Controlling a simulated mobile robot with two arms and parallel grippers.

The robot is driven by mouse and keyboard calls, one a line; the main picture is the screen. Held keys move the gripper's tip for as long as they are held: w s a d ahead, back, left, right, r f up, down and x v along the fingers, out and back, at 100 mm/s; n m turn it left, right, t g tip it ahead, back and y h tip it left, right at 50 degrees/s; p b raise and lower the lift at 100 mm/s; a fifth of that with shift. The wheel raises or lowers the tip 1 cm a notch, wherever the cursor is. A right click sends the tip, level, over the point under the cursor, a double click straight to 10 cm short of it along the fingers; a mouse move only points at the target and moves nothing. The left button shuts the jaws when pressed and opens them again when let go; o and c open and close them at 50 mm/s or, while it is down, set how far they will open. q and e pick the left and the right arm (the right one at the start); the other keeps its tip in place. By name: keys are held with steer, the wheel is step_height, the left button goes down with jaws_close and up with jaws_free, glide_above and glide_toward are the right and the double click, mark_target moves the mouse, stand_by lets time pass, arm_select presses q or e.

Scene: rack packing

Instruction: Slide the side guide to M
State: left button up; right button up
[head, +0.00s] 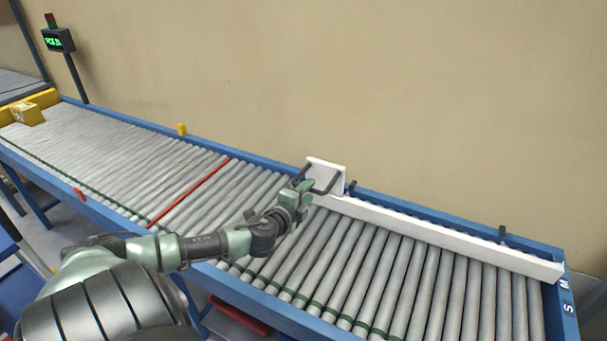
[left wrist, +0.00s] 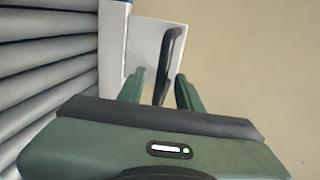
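The side guide (head: 440,236) is a long white bar lying along the far side of the roller conveyor. Its right end is near the letter M (head: 564,283), slightly to the far side of it; S (head: 569,308) is nearer me. A white plate (head: 335,169) with a dark handle (head: 322,189) stands at the guide's left end. My left gripper (head: 304,190) is at this handle. In the left wrist view, its green fingers (left wrist: 160,88) are apart, one on each side of the dark handle (left wrist: 170,60), with gaps showing. My right gripper is out of view.
Blue rails edge the conveyor (head: 380,190). A red roller (head: 190,190) crosses it to the left of my gripper. A yellow box (head: 27,113) sits at the far left end. A post with a green display (head: 58,40) stands behind. The rollers in front of the guide are clear.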

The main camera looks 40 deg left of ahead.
arm_select(q)
steer(key=v, duration=0.3)
steer(key=shift+r, duration=0.1)
stand_by(0.5)
steer(key=shift+s, duration=0.1)
